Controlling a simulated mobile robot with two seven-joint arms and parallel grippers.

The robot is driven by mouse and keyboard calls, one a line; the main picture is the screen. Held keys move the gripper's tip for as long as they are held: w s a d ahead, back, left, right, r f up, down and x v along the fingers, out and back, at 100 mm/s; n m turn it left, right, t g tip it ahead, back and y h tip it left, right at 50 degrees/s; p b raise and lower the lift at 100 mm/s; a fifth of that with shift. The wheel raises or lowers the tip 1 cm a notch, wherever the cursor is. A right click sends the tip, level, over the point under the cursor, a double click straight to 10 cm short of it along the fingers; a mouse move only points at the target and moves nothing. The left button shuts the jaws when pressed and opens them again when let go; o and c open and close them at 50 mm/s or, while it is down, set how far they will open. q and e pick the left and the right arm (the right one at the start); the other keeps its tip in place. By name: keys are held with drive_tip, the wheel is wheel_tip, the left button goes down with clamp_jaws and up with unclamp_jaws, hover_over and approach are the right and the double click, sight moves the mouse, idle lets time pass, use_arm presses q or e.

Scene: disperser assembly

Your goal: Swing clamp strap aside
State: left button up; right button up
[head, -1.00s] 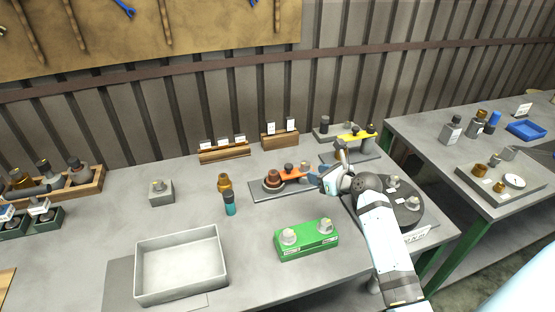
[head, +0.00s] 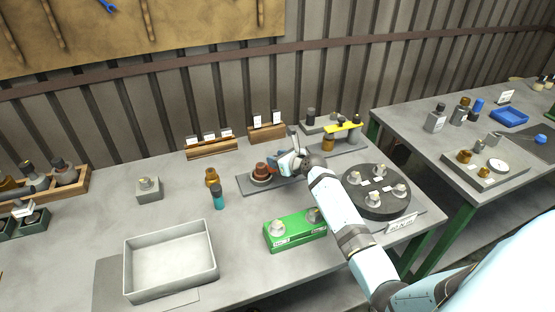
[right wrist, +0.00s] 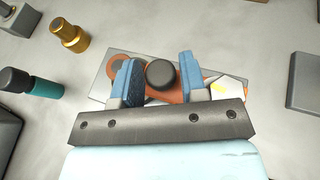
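An orange clamp strap (right wrist: 177,95) lies across a flat grey base plate (head: 250,187). In the right wrist view its dark round knob (right wrist: 161,73) stands between my fingers. A reddish-brown round part (head: 262,171) sits at the plate's left end. My right gripper (head: 284,161) is over the plate and hides most of the strap in the head view. In the right wrist view its two blue fingers (right wrist: 158,70) are apart, one on each side of the knob; contact is not clear. My left gripper is not in view.
A dark round turntable (head: 376,205) with several fittings stands to the right. A green block (head: 297,231) is in front. A yellow strap fixture (head: 343,127) stands behind. A teal-and-black bottle (head: 218,198) is at left.

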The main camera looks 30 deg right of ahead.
drive_tip(key=shift+c, duration=0.4)
clamp_jaws()
